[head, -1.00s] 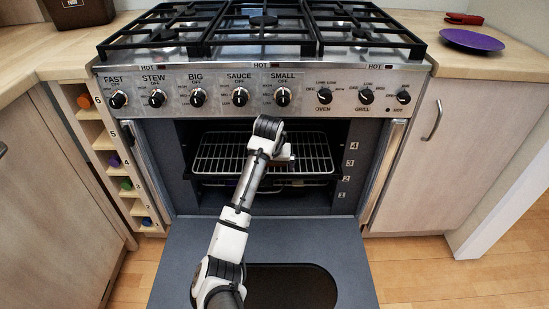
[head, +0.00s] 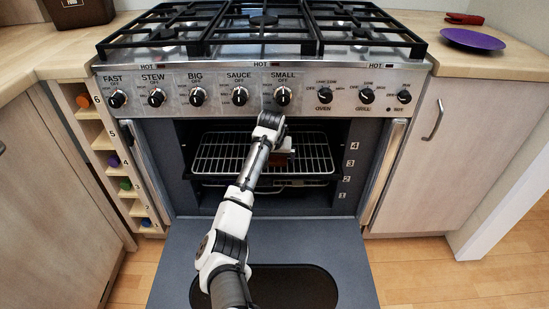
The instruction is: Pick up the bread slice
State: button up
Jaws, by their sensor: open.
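The oven door is open and lies flat toward me. A small brown piece, which looks like the bread slice (head: 283,158), sits on or just above the wire rack (head: 220,165) inside the oven, partly hidden behind my arm. My gripper (head: 276,143) is at the oven mouth, close to the bread slice. It is open. Its fingers are mostly hidden by my wrist, so I cannot tell whether they are around the slice or beside it.
The lowered oven door (head: 190,262) lies beneath my arm. The control panel with knobs (head: 198,97) is just above the opening. A purple plate (head: 472,39) sits on the right counter. Bottles fill a rack (head: 120,150) at the left. Floor at the right is clear.

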jog(key=c, duration=0.8)
jog(key=shift+o, duration=0.2)
jog(key=shift+r, duration=0.15)
